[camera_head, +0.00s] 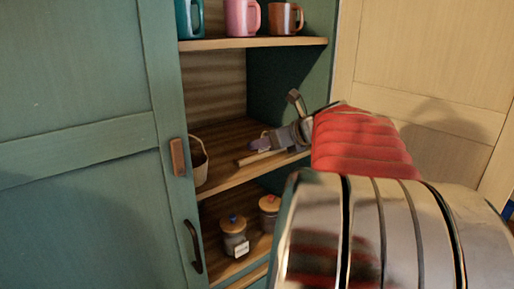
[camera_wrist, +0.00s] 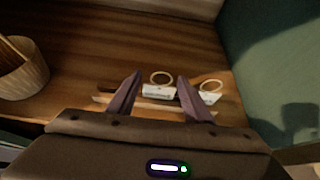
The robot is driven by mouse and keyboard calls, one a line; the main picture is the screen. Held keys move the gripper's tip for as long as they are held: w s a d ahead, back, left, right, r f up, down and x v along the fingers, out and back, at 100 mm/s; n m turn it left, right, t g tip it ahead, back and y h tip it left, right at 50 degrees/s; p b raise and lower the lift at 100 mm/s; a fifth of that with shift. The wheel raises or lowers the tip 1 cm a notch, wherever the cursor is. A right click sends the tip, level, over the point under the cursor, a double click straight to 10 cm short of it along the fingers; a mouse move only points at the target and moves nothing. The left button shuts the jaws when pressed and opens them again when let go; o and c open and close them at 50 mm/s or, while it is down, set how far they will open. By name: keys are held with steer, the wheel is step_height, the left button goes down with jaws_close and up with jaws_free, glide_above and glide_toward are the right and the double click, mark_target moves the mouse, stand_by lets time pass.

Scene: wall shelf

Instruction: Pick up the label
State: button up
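In the wrist view, a white label (camera_wrist: 158,91) with a ring-like loop lies on the wooden middle shelf, seen between my gripper's fingers. A second white label (camera_wrist: 205,98) with a similar loop lies to its right, partly behind the right finger. My gripper (camera_wrist: 160,76) is open, with its two purple-grey fingers apart and nothing held. In the head view, my gripper (camera_head: 262,142) reaches over the middle shelf from the right. The labels on that shelf cannot be made out there. I cannot tell how high the fingers are above the labels.
A woven basket (camera_wrist: 22,72) with something wooden inside stands on the left. A pale wooden stick (camera_head: 262,157) lies near the shelf's front. Mugs (camera_head: 241,17) stand above; jars (camera_head: 234,238), one bearing a white tag, stand below. The green side wall (camera_wrist: 280,70) closes the right.

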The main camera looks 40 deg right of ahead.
steer(key=c, duration=0.7)
step_height(320, 180, up, 10)
stand_by(0.5)
stand_by(0.4)
